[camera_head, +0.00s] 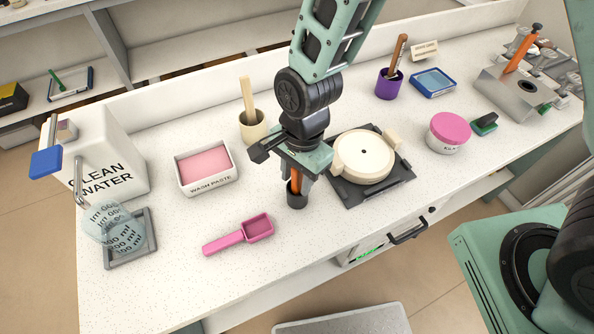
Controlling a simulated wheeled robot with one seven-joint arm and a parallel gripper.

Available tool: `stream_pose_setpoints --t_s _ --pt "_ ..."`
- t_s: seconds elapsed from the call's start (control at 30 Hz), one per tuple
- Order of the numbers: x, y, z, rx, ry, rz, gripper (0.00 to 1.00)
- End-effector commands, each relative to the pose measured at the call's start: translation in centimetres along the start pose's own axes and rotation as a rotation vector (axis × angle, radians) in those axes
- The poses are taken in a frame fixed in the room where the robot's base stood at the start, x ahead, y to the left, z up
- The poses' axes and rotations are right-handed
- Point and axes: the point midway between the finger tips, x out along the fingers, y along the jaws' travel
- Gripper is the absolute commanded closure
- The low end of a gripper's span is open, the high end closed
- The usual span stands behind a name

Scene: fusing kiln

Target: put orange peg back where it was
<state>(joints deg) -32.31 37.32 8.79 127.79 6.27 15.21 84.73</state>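My gripper (299,184) points down at the middle of the counter, left of the round cream mould. An orange peg (295,186) shows between its fingers. The lower end of the peg meets a small dark cylinder (297,200); I cannot tell if this is a holder or part of the peg. The fingers hide much of the peg, so their grip on it is unclear. At the far right a metal block (502,96) has an open dark hole (527,86) on top. A long orange piece with a dark end (519,50) stands tilted at this block.
The cream mould (363,157) on its dark base (400,176) is close right of my gripper. A pink scoop (238,236), wash paste tray (207,183), beige cup (253,132), purple cup (389,88) and pink-lidded jar (449,132) stand around. The front counter is mostly clear.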

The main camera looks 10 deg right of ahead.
Motion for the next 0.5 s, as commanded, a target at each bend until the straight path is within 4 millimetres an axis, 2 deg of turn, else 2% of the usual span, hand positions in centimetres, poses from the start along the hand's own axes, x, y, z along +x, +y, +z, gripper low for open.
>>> stream_pose_setpoints --t_s 0.17,0.27,0.5 --pt "-1.0 -0.1 0.0 0.0 0.001 -0.004 0.62" --pt "-2.4 -0.1 0.0 -0.001 0.001 -0.005 0.62" --pt "-7.0 -0.1 0.0 0.0 0.001 -0.008 0.62"
